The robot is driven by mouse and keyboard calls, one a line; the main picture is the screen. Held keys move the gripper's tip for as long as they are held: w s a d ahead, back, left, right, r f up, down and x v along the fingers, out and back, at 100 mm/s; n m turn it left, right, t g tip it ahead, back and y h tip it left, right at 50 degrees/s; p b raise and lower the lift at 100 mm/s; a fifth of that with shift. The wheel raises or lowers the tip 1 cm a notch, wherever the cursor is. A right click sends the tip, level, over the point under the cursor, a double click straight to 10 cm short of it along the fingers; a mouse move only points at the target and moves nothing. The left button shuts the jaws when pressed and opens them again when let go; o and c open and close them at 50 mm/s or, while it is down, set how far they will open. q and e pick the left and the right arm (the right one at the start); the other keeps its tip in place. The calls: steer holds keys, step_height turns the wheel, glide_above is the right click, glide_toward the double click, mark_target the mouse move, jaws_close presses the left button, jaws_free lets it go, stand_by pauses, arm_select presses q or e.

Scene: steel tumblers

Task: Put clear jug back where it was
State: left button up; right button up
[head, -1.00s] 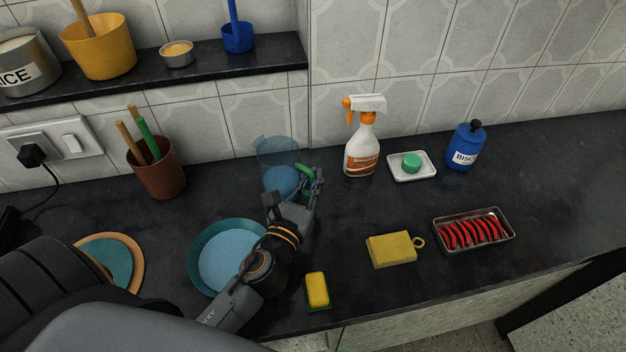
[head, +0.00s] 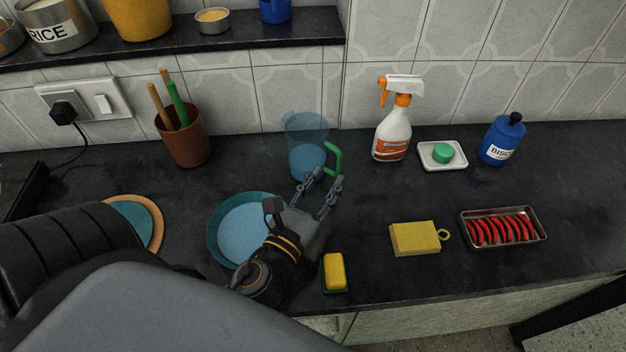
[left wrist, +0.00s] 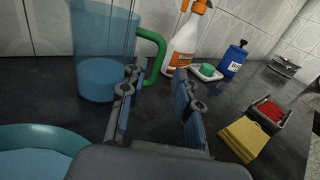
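The clear jug (head: 306,140) is see-through blue with a green handle on its right and blue liquid in its lower part. It stands upright on the dark counter near the wall, behind the blue bowl. My left gripper (head: 328,188) is just in front of the jug's handle, its two fingers apart with nothing between them. In the left wrist view the jug (left wrist: 104,50) stands at the upper left, and the open fingers (left wrist: 160,85) are beside the green handle, not around it. My right gripper is not in view.
A blue bowl (head: 213,235) of blue liquid is left of my gripper. A sponge (head: 334,270) lies in front. A spray bottle (head: 392,134), soap dish (head: 428,164), yellow block (head: 413,238) and chili tray (head: 503,243) are right. A utensil pot (head: 188,148) is left.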

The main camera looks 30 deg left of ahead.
arm_select(q)
steer(key=s, duration=0.1)
steer(key=s+b, duration=0.1)
steer(key=s, duration=0.2)
steer(key=shift+d+f+b, duration=0.1)
steer(key=shift+f+b, duration=0.15)
steer(key=shift+b, duration=0.15)
steer(key=shift+s+r, duration=0.25)
steer(key=shift+s, duration=0.2)
